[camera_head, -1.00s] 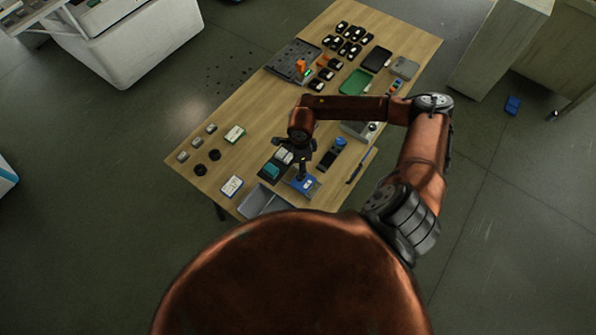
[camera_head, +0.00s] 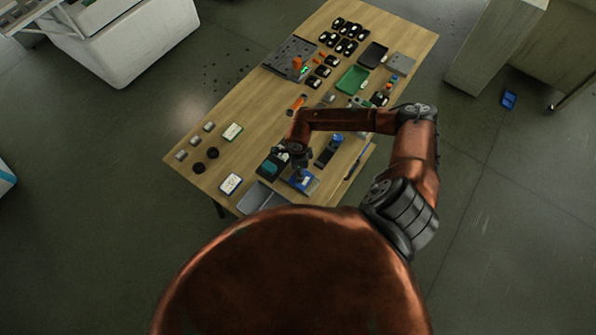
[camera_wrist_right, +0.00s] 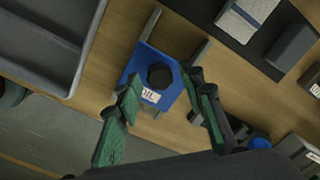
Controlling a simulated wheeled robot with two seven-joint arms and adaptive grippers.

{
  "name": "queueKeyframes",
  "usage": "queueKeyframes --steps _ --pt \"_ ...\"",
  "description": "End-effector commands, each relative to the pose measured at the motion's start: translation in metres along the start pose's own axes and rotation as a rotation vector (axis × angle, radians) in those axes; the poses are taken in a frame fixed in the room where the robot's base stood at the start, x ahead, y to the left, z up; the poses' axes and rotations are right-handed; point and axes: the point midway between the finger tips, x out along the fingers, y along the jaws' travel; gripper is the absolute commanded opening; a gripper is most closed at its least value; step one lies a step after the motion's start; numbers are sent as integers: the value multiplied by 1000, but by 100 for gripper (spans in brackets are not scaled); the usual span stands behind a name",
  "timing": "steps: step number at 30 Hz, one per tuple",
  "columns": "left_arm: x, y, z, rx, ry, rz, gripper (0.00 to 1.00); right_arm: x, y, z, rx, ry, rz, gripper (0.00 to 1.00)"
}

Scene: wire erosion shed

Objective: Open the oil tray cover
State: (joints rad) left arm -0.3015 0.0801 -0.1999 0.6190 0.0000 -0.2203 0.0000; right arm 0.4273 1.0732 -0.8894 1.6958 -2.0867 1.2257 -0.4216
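The oil tray cover (camera_wrist_right: 145,64) is a blue plate with a black round knob (camera_wrist_right: 160,76) and a white label reading "OIL". Grey metal rails (camera_wrist_right: 201,54) show beside it. In the head view the blue cover (camera_head: 304,183) sits near the front end of the wooden table, partly hidden by my right gripper (camera_head: 299,163). In the wrist view my right gripper (camera_wrist_right: 163,80) is open, its green-padded fingers spread on either side of the knob, with no grip visible. Height above the cover is hard to tell. My left gripper is not in view.
A grey bin (camera_head: 262,198) stands left of the cover; it also shows in the wrist view (camera_wrist_right: 70,84). A black mat (camera_wrist_right: 262,60) with small items lies close by. A black device with a blue knob (camera_head: 329,151) is to the right. The table's left-centre (camera_head: 238,104) is clear.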

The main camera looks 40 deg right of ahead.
Motion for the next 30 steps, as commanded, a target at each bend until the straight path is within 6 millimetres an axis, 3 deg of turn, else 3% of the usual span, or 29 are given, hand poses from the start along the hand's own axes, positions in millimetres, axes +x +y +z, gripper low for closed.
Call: queueKeyframes --steps 15,30 --pt "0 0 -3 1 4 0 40 0 0 0 0 0 0 0" --pt "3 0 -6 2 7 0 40 0 -5 -5 19 0 -2 0"
